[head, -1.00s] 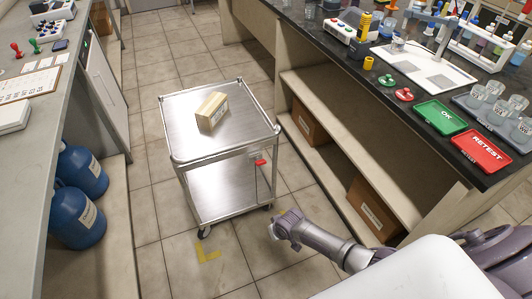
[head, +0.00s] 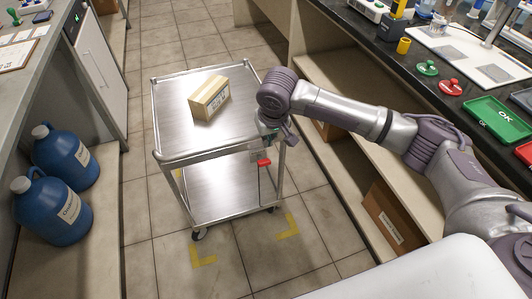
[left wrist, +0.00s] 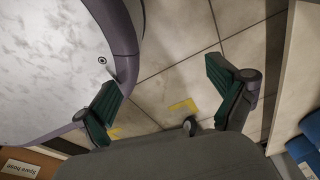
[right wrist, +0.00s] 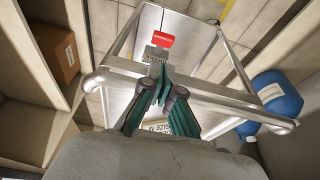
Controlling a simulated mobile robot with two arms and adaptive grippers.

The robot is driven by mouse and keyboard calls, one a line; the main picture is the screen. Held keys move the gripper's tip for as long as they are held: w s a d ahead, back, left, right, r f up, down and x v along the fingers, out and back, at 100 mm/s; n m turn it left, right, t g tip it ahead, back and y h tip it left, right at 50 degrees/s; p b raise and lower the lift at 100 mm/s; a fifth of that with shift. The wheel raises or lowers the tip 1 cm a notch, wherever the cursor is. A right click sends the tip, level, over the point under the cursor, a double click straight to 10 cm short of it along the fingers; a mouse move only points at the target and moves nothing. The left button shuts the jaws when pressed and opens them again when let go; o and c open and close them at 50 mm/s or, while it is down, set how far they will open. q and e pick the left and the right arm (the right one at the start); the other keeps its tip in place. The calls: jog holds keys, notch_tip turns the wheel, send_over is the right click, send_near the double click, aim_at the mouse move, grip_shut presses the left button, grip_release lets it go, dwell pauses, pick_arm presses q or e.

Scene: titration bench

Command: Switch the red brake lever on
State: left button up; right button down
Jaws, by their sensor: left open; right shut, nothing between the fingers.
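The red brake lever (head: 264,162) is at the near right corner of the steel cart (head: 215,153), just below its top rim. In the right wrist view the red lever (right wrist: 163,40) shows beyond my fingertips, beside a small grey plate (right wrist: 155,55). I cannot tell its setting. My right gripper (head: 279,138) is at that corner, just above the lever; its green fingers (right wrist: 156,86) are shut and empty, apart from the lever in the picture. My left gripper (left wrist: 163,75) is open and empty above the floor, seen only in the left wrist view.
A cardboard box (head: 209,97) sits on the cart top. Blue jugs (head: 62,208) stand on the left shelf. Yellow floor marks (head: 203,262) lie on clear tiles before the cart.

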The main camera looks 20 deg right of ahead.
aim_at(264, 160)
jog(key=shift+f, duration=0.15)
jog(key=b+x, duration=0.2)
jog(key=x, duration=0.6)
jog(key=shift+w+f, duration=0.15)
jog(key=shift+f, duration=0.25)
jog(key=shift+w+f, duration=0.15)
jog(key=shift+f, duration=0.35)
pick_arm(q)
jog(key=w+r, duration=0.4)
jog(key=w, duration=0.1)
jog(key=shift+w+d+r+t, duration=0.2)
jog(key=shift+d+r+t, duration=0.1)
jog(key=shift+d+r, duration=0.1)
jog(key=shift+s, duration=0.1)
